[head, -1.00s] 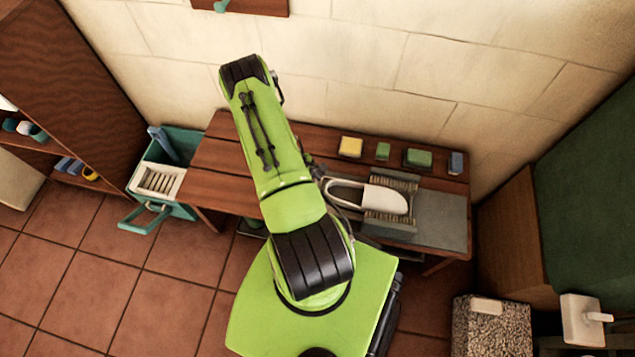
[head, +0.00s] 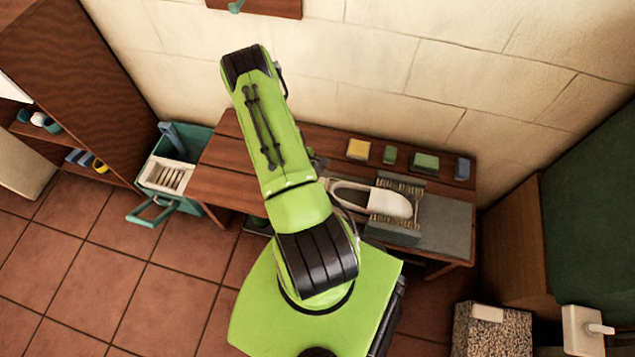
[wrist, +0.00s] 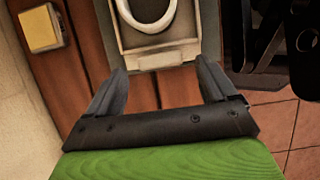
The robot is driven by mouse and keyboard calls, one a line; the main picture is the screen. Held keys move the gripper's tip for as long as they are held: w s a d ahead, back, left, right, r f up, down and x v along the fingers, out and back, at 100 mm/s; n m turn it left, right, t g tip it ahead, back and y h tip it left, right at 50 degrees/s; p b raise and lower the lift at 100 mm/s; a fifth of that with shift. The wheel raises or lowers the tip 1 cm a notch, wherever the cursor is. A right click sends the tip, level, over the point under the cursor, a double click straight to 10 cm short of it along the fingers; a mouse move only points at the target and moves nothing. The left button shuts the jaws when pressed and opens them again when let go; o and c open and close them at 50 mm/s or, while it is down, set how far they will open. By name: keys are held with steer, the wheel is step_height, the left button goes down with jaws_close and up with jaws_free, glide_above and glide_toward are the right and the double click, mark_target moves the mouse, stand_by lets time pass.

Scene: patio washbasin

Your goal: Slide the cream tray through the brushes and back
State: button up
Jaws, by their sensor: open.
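A pale cream tray (wrist: 160,60) shows in the wrist view, its near end with a short tab facing my gripper (wrist: 162,70). A white slipper (head: 395,204) lies on it, its open end toward my arm; the slipper's rim also shows in the wrist view (wrist: 152,26). In the head view the slipper's toe part is between two brush strips (head: 400,183) on a grey base. My gripper is open, its fingers apart on either side of the tab's line, with nothing clearly held. My arm hides the gripper in the head view.
A yellow sponge (head: 358,149), green blocks (head: 424,162) and a blue block (head: 462,168) stand along the back of the wooden bench (head: 225,180). A teal crate (head: 190,145) stands to the left. The grey plate (head: 445,222) right of the brushes is bare.

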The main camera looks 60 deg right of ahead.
steer(key=p+v, duration=0.3)
steer(key=v, duration=0.9)
steer(key=shift+w, duration=0.1)
